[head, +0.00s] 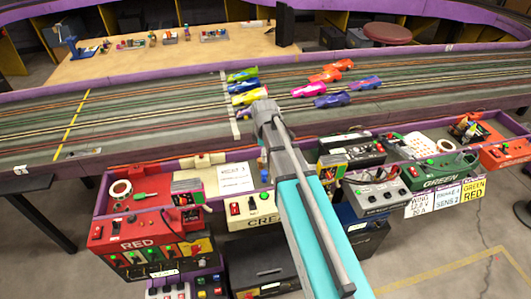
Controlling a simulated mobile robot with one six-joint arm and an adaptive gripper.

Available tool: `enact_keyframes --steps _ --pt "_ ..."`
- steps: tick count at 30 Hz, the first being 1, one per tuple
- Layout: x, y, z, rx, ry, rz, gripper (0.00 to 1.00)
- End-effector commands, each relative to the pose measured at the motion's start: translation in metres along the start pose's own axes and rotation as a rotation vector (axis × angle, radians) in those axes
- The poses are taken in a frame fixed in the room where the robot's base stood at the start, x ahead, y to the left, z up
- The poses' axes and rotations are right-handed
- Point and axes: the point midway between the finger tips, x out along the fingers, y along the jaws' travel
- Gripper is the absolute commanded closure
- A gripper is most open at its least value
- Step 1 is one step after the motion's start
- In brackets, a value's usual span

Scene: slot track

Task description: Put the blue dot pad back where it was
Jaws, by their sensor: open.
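I cannot clearly make out the blue dot pad. A small blue patch (263,164) shows just left of my arm, near the shelf below the track; I cannot tell what it belongs to. My grey and teal arm reaches from the bottom of the head view to the track's near edge. Its far end is over that edge, close to the parked cars. My gripper's fingers are hidden behind the arm, and nothing held by them shows.
Several toy cars (333,100) sit on the slot track (160,100). Below it stand a red control box (135,240), a cream box (247,209), a green-labelled box (440,172), tape (121,188) and a paper note (235,179). The left track lanes are clear.

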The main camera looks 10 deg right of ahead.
Motion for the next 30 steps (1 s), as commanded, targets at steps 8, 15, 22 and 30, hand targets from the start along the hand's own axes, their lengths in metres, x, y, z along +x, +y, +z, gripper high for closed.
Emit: enact_keyframes --steps 8,15,22,30 --pt "-0.001 0.000 0.000 0.000 0.000 0.000 0.30" --pt "-0.001 0.000 0.000 0.000 0.000 0.000 0.30" --pt "-0.001 -0.002 0.001 0.013 0.000 0.000 0.30" --pt "-0.001 -0.028 0.009 0.194 0.000 0.000 0.30"
